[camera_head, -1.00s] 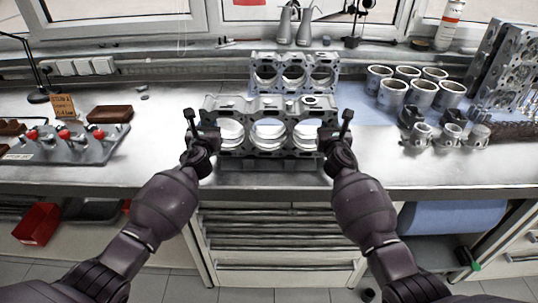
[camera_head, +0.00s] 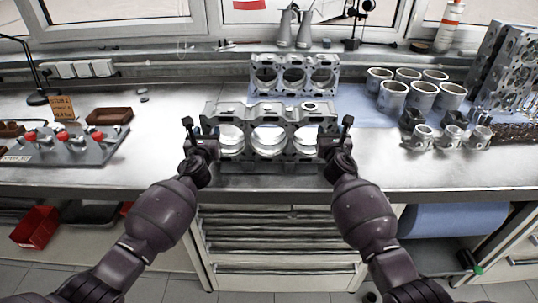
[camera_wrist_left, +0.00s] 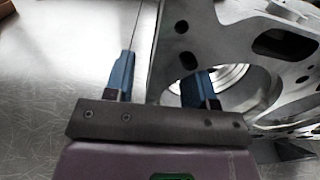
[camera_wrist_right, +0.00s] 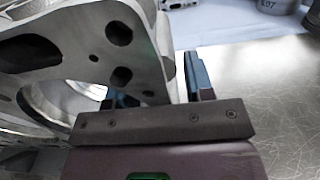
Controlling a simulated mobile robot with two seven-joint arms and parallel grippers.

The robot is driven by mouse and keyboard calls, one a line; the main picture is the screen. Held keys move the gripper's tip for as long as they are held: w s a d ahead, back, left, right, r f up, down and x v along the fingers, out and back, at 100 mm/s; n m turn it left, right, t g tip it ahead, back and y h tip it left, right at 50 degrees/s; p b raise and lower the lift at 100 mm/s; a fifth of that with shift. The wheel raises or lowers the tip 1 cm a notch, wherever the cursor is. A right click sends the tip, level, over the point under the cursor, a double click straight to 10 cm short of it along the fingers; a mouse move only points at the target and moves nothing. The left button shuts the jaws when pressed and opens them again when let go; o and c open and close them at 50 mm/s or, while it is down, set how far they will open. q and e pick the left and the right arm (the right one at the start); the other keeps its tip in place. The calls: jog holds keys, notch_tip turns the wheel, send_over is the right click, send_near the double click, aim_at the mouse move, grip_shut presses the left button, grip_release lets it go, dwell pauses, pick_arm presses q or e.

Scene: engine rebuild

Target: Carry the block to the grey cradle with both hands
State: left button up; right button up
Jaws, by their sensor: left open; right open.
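The block (camera_head: 268,110), a pale grey metal casting with three large round bores, stands at the bench's front edge. My left gripper (camera_head: 201,133) is at its left end and my right gripper (camera_head: 335,135) at its right end. Both are open. In the left wrist view the fingers (camera_wrist_left: 158,82) straddle the block's end wall, one outside and one on the bore side. The right wrist view shows the same at the other end, with fingers (camera_wrist_right: 160,88) either side of the wall. A grey strip shows beneath the block; I cannot tell if it is the cradle.
A similar three-bore casting (camera_head: 294,74) stands behind on a blue mat. Several cylinder liners (camera_head: 422,96) and pistons (camera_head: 452,137) are at right. A grey fixture with red knobs (camera_head: 65,145) and a brown tray (camera_head: 109,116) are at left.

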pick_arm(q)
jog(key=s, duration=1)
jog(key=shift+s+f, duration=0.15)
jog(key=shift+s, duration=0.2)
pick_arm(e)
jog(key=s, duration=1.2)
jog(key=shift+a, duration=0.15)
pick_arm(q)
jog(key=shift+a, duration=0.1)
pick_arm(e)
jog(key=shift+f, duration=0.1)
